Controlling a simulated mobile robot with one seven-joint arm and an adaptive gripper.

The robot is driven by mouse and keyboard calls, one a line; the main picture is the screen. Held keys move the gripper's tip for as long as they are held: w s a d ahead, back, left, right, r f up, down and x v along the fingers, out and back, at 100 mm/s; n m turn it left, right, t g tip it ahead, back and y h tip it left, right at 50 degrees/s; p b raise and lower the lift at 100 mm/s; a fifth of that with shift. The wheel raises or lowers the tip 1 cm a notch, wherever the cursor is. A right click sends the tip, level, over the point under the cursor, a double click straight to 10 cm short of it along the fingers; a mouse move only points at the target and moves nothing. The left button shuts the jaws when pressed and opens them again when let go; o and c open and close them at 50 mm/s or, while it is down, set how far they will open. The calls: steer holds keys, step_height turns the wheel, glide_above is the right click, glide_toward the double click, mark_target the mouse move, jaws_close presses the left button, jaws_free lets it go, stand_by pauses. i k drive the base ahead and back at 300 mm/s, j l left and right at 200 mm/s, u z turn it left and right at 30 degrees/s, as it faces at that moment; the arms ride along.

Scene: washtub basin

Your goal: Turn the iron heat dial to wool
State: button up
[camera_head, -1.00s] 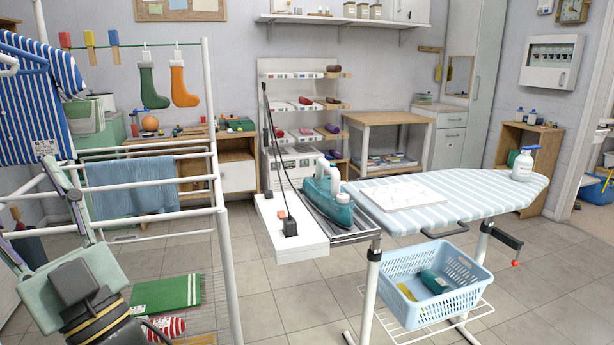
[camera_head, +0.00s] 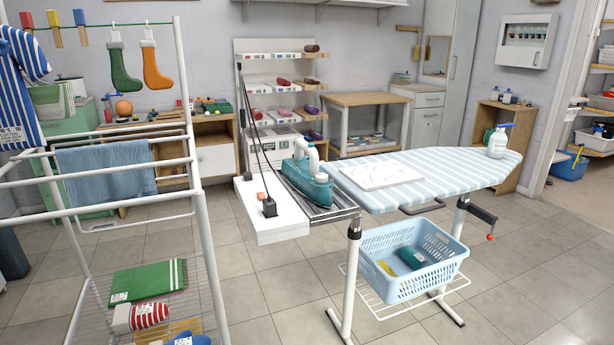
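The teal iron (camera_head: 308,176) stands on the metal rest at the left end of the ironing board (camera_head: 440,172). It has a white handle on top. Its heat dial is too small to make out, so its setting cannot be read. A dark cord runs up from the white box (camera_head: 270,228) beside the iron, where a black plug and an orange plug sit. My gripper is not in the head view now.
A drying rack (camera_head: 205,240) with a blue towel stands at the left. A light blue basket (camera_head: 405,275) sits on the wire shelf under the board. A spray bottle (camera_head: 497,142) and a white sheet (camera_head: 380,173) are on the board. Tiled floor in front is clear.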

mark_target(321, 178)
steer(key=z, duration=0.85)
steer(key=i+j+z, duration=0.2)
steer(key=z, duration=0.2)
steer(key=i+j+z, duration=0.15)
steer(key=j+z, duration=0.25)
steer(key=i+j, duration=0.1)
steer(key=j, duration=0.25)
steer(key=i+j, duration=0.15)
steer(key=j, duration=0.2)
steer(key=i+j, duration=0.1)
steer(key=j, duration=0.3)
